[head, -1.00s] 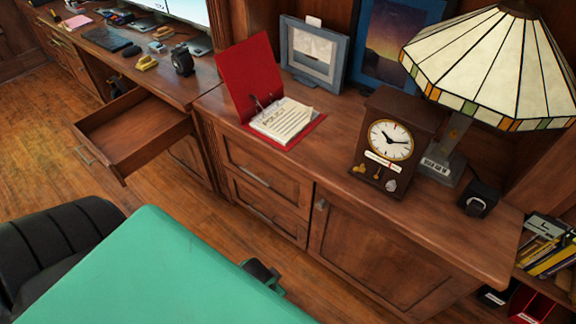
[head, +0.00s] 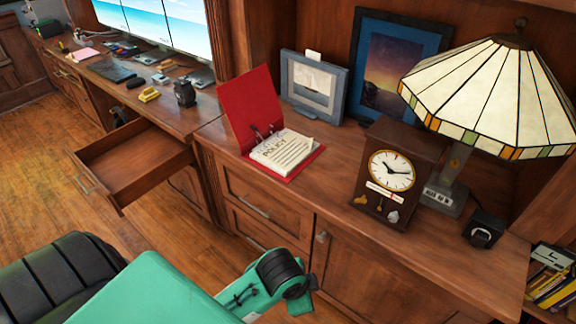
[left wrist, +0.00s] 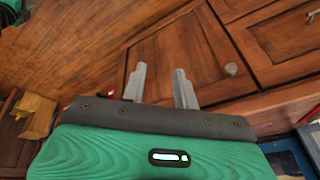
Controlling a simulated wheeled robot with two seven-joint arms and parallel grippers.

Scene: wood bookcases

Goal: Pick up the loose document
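A stack of white pages headed "POLICY" (head: 283,152) lies in an open red binder (head: 250,104) on the wooden cabinet top. The pages lie on the flat cover, by the binder's rings, and the other cover stands up behind. I cannot tell whether any page is loose. A small pink paper (head: 84,54) lies on the far desk at the left. My left gripper (left wrist: 160,70) is open and empty in the left wrist view, with cabinet doors beyond its two grey fingers. In the head view a green and black arm part of mine is low before the cabinet. My right gripper is not in view.
A clock (head: 392,172), a lamp (head: 490,85) and picture frames (head: 313,84) stand on the cabinet right of and behind the binder. An open, empty-looking drawer (head: 135,160) juts out at the left. The cabinet top before the clock is clear.

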